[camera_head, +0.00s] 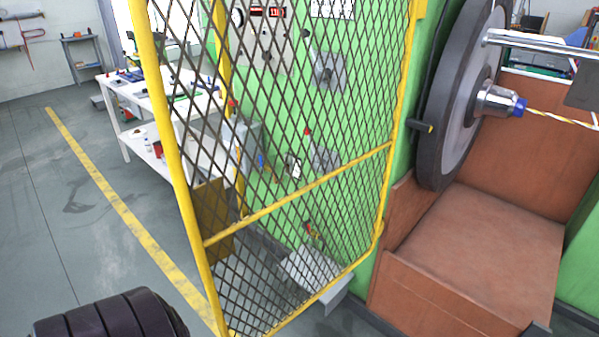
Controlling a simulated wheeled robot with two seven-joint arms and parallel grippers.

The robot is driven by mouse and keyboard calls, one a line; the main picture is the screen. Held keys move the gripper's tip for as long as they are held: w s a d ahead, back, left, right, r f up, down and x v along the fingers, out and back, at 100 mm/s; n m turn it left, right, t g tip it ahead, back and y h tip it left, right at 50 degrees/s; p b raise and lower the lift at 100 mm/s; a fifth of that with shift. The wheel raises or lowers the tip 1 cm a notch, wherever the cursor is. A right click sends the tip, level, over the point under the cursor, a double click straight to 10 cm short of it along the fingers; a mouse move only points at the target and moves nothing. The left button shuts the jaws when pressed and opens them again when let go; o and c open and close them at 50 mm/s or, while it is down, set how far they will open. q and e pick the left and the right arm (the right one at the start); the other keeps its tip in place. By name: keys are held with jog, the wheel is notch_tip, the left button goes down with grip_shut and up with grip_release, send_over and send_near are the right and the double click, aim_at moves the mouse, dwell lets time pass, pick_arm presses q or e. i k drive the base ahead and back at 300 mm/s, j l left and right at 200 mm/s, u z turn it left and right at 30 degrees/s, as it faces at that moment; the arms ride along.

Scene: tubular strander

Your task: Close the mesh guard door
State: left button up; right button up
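The mesh guard door (300,193) has a yellow tube frame, a yellow middle rail and dark diamond mesh. It stands open, swung out from the machine towards me. Its free-looking near edge (172,150) is the thick yellow post on the left, and its far edge (398,110) is beside the green machine body. The opening to the right of it is uncovered. A dark ribbed part, probably my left arm, shows at the bottom left. Neither of my grippers is in view.
A large dark wheel (450,100) with a spindle and a striped strand stands above a brown bay (480,240) on the right. A white workbench (140,150) is behind the door at left. A yellow floor line (110,190) crosses clear grey floor.

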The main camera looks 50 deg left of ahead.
aim_at(205, 208)
jog(key=j+z, duration=0.1)
jog(key=j, duration=0.45)
jog(key=k+j, duration=0.1)
jog(key=j, duration=0.45)
jog(key=k+j+z, duration=0.15)
jog(key=j, duration=0.95)
jog(key=k+j+z, duration=0.15)
jog(key=j, duration=0.4)
jog(key=k+j+z, duration=0.15)
jog(key=k+j, duration=0.8)
